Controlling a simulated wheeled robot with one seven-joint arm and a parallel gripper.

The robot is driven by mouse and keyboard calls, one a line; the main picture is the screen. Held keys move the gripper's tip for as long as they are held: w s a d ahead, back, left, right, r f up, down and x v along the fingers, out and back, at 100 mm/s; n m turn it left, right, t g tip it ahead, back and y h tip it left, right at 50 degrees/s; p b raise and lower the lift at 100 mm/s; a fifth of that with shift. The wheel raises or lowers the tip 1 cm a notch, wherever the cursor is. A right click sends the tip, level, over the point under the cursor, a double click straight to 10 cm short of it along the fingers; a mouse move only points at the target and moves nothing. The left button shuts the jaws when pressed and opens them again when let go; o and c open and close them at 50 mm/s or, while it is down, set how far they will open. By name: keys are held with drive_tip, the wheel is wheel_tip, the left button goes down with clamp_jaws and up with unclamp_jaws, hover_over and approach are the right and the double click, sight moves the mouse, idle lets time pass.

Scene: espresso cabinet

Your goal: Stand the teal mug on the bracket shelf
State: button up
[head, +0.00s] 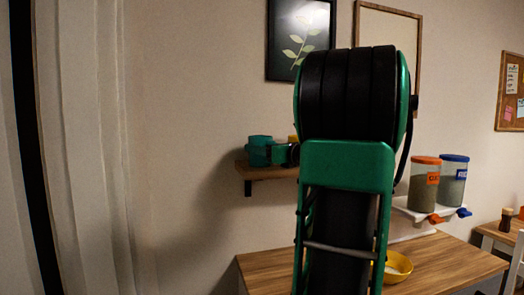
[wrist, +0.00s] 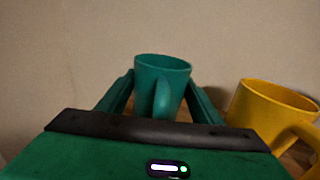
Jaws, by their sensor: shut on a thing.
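The teal mug (head: 258,150) is upright at the left end of the wooden bracket shelf (head: 258,173) in the head view. Its base is at the shelf's top surface; I cannot tell whether it touches or hovers just above. My gripper (head: 272,153) reaches it from the right. In the wrist view the teal mug (wrist: 165,68) is between the two green fingers of my gripper (wrist: 163,92), its handle towards the camera. My gripper is shut on it. My own arm hides the right part of the shelf in the head view.
A yellow mug (wrist: 268,110) stands close to the right of the teal mug in the wrist view. Two lidded jars (head: 424,185) stand on a white ledge at right. A yellow bowl (head: 398,267) is on the wooden table (head: 440,262) below.

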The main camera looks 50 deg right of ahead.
drive_tip(key=o, duration=1.5)
drive_tip(key=shift+s, duration=0.1)
drive_tip(key=s, duration=0.4)
drive_tip(key=s+a, duration=0.1)
drive_tip(key=s, duration=0.6)
drive_tip(key=shift+s+a, duration=0.35)
drive_tip(key=shift+a, duration=0.05)
